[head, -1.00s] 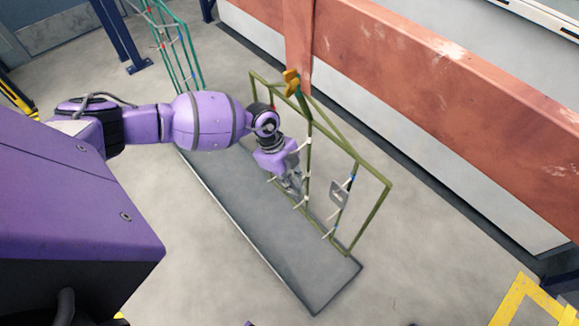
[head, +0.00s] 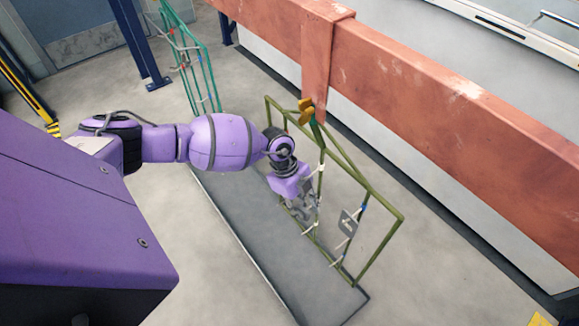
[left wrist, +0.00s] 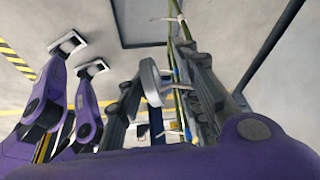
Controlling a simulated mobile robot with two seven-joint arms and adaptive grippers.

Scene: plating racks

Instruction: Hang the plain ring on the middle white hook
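The olive rack (head: 385,248) stands on a dark grey base, with short white hooks and blue-marked ones on its bars. My left gripper (head: 305,208) is at the rack's middle post, fingers pointing down towards it. In the left wrist view its two fingers (left wrist: 160,85) are spread apart. The plain ring (left wrist: 152,82), a pale grey band seen nearly edge-on, lies between them, nearer the left finger. A white hook (left wrist: 180,87) is right beside the ring; I cannot tell whether the ring is around it. The ring cannot be made out in the head view. My right gripper is not in view.
A grey plate (head: 348,223) hangs on the rack's right part. An orange-yellow piece (head: 305,110) is at the rack's top. A red-brown beam (head: 430,85) runs behind. A green rack (head: 190,60) stands farther back. Floor in front of the base is clear.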

